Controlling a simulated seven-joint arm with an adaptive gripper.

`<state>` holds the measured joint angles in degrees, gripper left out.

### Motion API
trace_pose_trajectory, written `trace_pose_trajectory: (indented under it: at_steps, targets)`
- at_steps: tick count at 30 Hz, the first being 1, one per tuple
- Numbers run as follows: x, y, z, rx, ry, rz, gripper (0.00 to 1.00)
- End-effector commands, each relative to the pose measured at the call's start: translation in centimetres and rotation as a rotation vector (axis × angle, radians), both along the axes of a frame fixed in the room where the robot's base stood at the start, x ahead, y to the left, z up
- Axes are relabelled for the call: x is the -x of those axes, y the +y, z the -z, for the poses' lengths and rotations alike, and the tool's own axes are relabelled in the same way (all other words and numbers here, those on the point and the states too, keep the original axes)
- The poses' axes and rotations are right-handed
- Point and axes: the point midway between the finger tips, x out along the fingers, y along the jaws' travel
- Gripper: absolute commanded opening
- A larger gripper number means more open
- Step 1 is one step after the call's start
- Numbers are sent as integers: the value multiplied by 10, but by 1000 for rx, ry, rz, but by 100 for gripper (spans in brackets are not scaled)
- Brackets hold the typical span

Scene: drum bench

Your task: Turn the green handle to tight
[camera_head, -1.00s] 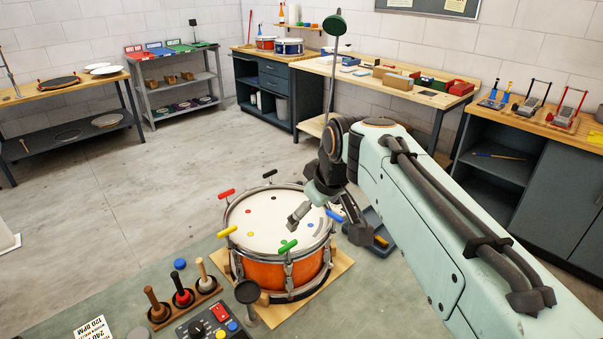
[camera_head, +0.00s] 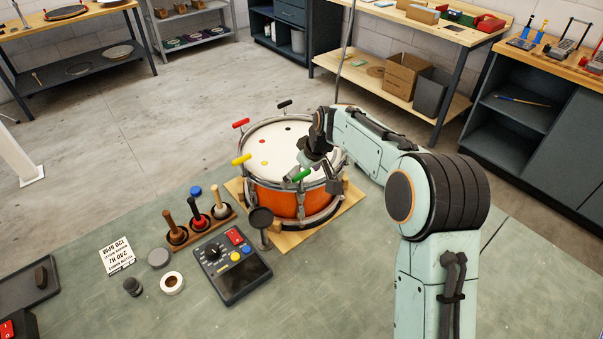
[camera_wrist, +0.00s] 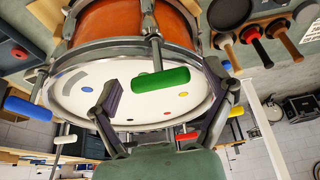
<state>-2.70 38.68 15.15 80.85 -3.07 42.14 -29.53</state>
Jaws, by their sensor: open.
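The green handle (camera_head: 301,174) is on the near rim of the orange drum (camera_head: 285,203). In the wrist view the green handle (camera_wrist: 160,79) lies crosswise on top of its metal rod, between my fingers in the picture. My gripper (camera_head: 312,181) is open and empty, right at the handle in the head view. In the wrist view my gripper (camera_wrist: 160,100) has one dark finger on each side of the handle. I see no contact, and the depth gap is unclear.
Red (camera_head: 241,123), black (camera_head: 285,104) and yellow (camera_head: 242,159) handles stand around the drum rim. A blue handle (camera_wrist: 28,108) shows in the wrist view. Mallets (camera_head: 196,216), a control box (camera_head: 232,268) and a dark round-topped stand (camera_head: 262,216) are left of and in front of the drum.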

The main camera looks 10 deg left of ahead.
Motion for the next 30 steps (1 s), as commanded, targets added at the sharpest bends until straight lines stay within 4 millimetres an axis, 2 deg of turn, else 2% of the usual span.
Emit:
trace_pose_trajectory:
  at_steps: [4, 10, 22, 30]
  targets:
    - [0, 0, 0, 0, 0, 0, 83]
    - [0, 0, 0, -1, -1, 0, 20]
    - [0, 0, 0, 0, -1, 43, 20]
    - [0, 1, 1, -1, -2, 207, 20]
